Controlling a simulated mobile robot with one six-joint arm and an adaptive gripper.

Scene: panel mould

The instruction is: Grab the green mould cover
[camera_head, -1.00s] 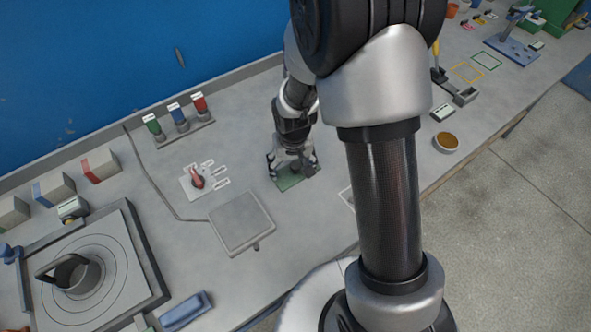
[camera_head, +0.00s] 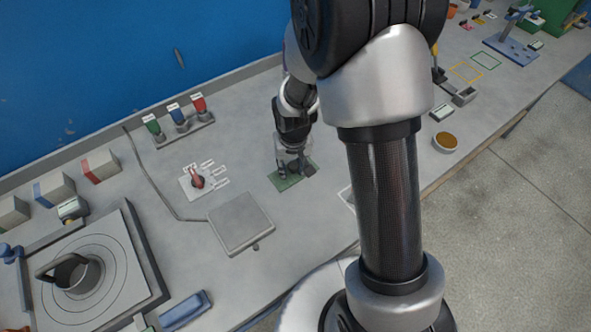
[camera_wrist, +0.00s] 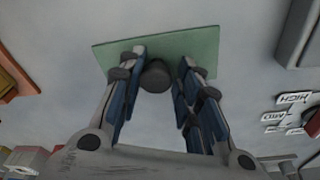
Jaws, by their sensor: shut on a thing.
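The green mould cover (camera_head: 283,184) is a flat green plate on the grey bench, right of the grey square plate. In the wrist view the cover (camera_wrist: 200,45) lies across the top, with a dark round knob (camera_wrist: 155,77) in its middle. My gripper (camera_head: 295,171) is down over the cover. In the wrist view my gripper (camera_wrist: 161,62) has its two blue-lined fingers on either side of the knob, shut on it. The fingers hide part of the plate. I cannot tell whether the cover is lifted off the bench.
A grey square plate (camera_head: 240,222) and a red-handled selector (camera_head: 197,180) with labels lie to the left. The blue wall (camera_head: 100,60) bounds the back.

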